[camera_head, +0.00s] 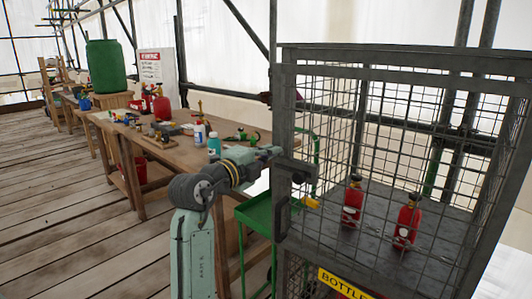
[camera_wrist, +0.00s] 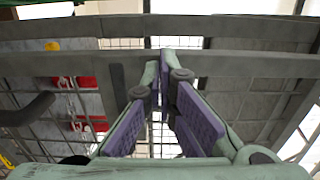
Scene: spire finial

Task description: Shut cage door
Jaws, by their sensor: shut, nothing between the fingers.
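The grey cage (camera_head: 400,57) with mesh sides stands at the right in the head view. Its front mesh panel, which looks like the door (camera_head: 284,110), has a dark handle (camera_head: 298,171) and a yellow part (camera_head: 312,203) near its left edge. I cannot tell whether it is fully closed. My gripper (camera_head: 274,152) is at the left edge post of this panel, partly hidden by it. In the wrist view my gripper (camera_wrist: 165,75) has its purple-padded fingers together at the tips, empty, close to grey frame bars (camera_wrist: 230,64). Contact is unclear.
Two red bottles (camera_head: 352,203) stand on the shelf inside the cage. A yellow sign (camera_head: 345,284) is on its lower front. A green trolley (camera_head: 255,214) and a wooden workbench (camera_head: 150,150) with tools stand left of the cage. The plank floor (camera_head: 60,200) at left is clear.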

